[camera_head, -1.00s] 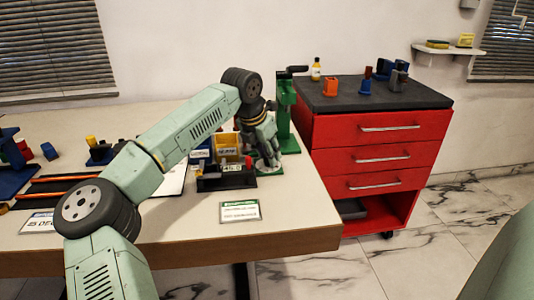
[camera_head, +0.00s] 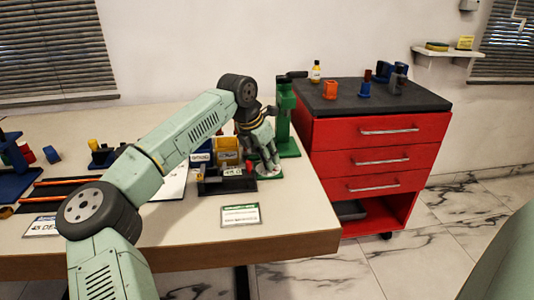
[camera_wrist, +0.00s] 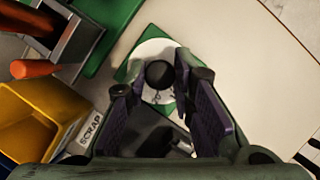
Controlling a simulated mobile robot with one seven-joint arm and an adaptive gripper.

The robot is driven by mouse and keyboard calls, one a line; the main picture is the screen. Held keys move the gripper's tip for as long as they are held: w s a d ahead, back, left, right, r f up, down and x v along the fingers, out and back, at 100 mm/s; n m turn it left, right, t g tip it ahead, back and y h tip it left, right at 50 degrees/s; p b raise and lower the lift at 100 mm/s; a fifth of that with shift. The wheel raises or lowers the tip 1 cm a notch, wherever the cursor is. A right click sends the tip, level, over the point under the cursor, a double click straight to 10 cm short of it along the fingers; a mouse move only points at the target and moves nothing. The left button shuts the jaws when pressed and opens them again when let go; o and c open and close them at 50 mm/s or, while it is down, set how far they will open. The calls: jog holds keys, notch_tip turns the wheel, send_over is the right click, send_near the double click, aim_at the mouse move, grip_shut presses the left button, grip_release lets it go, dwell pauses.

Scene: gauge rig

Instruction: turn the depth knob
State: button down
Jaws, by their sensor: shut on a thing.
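The depth knob is a small black round knob (camera_wrist: 158,74) above a white dial disc (camera_wrist: 150,50) on a green square base (camera_wrist: 124,72). In the wrist view it sits between the two finger pads of my gripper (camera_wrist: 161,78), which is shut on it. In the head view my gripper (camera_head: 267,155) points down over the dial near the table's right end and hides the knob. The white and green dial base (camera_head: 268,172) shows only partly there. The marks on the dial are too small to read.
A green press-like stand (camera_head: 285,118) rises close behind my gripper. A yellow bin (camera_head: 227,152), labelled SCRAP in the wrist view, stands to its left. A label card (camera_head: 240,216) lies in front. A red drawer cabinet (camera_head: 380,145) stands beyond the table's right edge.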

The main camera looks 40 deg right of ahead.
jog(key=m+g+p, duration=0.1)
jog(key=m+p, duration=0.2)
jog(key=shift+r, duration=0.2)
jog(key=shift+w+f+m+g+p, duration=0.15)
jog(key=shift+m+g+p, duration=0.55)
jog(key=shift+m+p, duration=0.7)
jog(key=shift+m+y, duration=0.3)
jog(key=c, duration=1.4)
grip_release()
jog(key=v, duration=1.2)
jog(key=shift+f, duration=0.15)
